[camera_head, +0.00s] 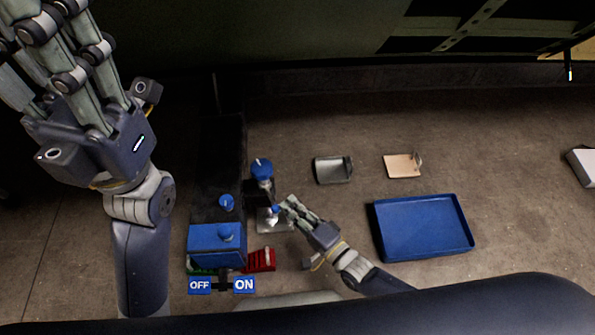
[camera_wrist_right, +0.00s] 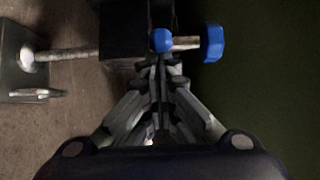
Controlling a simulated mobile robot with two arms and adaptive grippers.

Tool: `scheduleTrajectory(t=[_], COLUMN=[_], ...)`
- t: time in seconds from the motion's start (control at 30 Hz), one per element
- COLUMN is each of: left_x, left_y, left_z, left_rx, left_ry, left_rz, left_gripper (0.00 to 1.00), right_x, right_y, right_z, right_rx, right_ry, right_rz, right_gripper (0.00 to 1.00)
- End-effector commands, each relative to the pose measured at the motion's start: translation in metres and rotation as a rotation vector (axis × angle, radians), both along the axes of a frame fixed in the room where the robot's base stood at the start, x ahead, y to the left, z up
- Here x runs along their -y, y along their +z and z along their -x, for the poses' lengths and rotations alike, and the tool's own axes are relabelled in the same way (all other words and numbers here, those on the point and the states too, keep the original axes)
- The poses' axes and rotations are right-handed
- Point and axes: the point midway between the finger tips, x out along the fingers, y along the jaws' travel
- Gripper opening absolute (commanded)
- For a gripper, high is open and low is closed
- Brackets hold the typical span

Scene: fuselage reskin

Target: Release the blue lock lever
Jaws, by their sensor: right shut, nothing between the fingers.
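A fixture with a round blue cap (camera_head: 261,168) stands left of centre in the head view. In the wrist view, a blue ball (camera_wrist_right: 161,40) joins by a pale metal rod to a larger blue knob (camera_wrist_right: 211,43). I cannot tell which blue part is the lock lever. My right gripper (camera_head: 284,203) is shut and empty beside the fixture. In the wrist view its fingertips (camera_wrist_right: 160,66) are just below the blue ball; I cannot tell whether they touch. My left gripper (camera_head: 90,90) is raised at upper left, its fingertips cut off by the frame.
A blue box (camera_head: 216,245) with a blue knob on top stands above an OFF/ON sign (camera_head: 222,285). A red part (camera_head: 260,260) lies beside it. A blue tray (camera_head: 423,227), a grey plate (camera_head: 332,170) and a tan plate (camera_head: 402,165) lie at the right, with bare floor between.

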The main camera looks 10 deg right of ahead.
Motion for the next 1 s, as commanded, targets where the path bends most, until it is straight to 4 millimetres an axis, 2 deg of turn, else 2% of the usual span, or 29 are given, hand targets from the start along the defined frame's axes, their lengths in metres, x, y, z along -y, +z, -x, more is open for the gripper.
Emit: scheduleTrajectory(t=[0.03, 0.17, 0.5, 0.7, 1.0], left_x=[0.000, 0.000, 0.000, 0.000, 0.000], left_y=[0.000, 0.000, 0.001, 0.000, 0.000], left_z=[0.000, 0.000, 0.001, 0.001, 0.001], left_rx=[0.000, 0.001, 0.002, 0.002, 0.002], left_ry=[0.000, -0.001, -0.001, -0.001, -0.001], left_rz=[0.001, 0.001, 0.002, 0.002, 0.002], left_gripper=[0.40, 0.40, 0.40, 0.40, 0.40], right_x=[-0.010, -0.011, -0.006, -0.002, 0.000], right_y=[0.000, 0.010, 0.063, 0.088, 0.099], right_z=[0.009, 0.009, 0.005, 0.002, 0.000], right_rx=[-0.004, -0.002, 0.003, 0.000, -0.001], right_ry=[0.020, 0.019, 0.010, 0.003, 0.001], right_rz=[-0.004, -0.008, -0.010, -0.005, -0.001], right_gripper=[0.00, 0.00, 0.00, 0.00, 0.00])
